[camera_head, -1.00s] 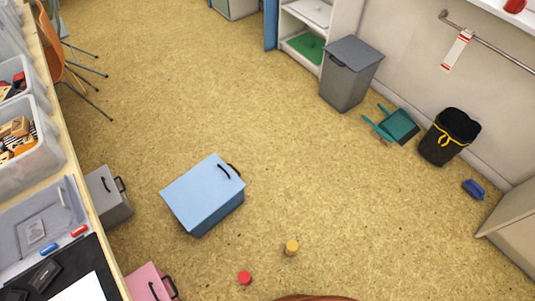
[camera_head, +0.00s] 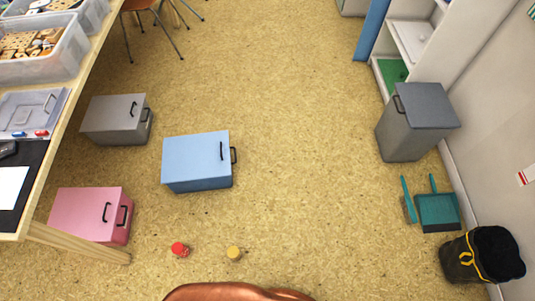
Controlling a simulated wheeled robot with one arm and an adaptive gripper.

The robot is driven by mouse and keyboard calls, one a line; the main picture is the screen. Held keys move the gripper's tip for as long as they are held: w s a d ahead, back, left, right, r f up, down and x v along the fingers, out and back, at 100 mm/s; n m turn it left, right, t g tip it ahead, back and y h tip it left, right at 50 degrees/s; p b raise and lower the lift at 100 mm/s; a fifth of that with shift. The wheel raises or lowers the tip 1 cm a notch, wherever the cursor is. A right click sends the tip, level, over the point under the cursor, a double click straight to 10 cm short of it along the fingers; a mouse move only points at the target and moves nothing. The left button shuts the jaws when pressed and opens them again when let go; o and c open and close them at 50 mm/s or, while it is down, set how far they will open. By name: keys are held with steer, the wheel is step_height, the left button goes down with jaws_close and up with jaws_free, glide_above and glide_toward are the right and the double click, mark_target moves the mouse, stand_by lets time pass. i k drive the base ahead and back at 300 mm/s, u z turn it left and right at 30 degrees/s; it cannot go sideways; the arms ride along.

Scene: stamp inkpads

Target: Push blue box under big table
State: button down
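The blue box (camera_head: 197,160) has a light blue lid and dark handles. It stands on the open floor, to the right of the big table (camera_head: 72,125) and clear of it. A grey box (camera_head: 115,118) and a pink box (camera_head: 88,212) stand at the table's right side, partly beneath its edge as seen from above. My gripper is not in view.
A red piece (camera_head: 180,249) and a yellow piece (camera_head: 234,253) lie on the floor in front of the blue box. A grey bin (camera_head: 415,122), a teal dustpan (camera_head: 438,212) and a black bin (camera_head: 482,255) stand at the right. The middle floor is clear.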

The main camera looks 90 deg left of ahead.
mark_target(213, 183)
steer(key=u, duration=0.4)
steer(key=i, duration=0.1)
steer(key=u, duration=2.1)
steer(key=i, duration=3.3)
steer(key=u, duration=4.85)
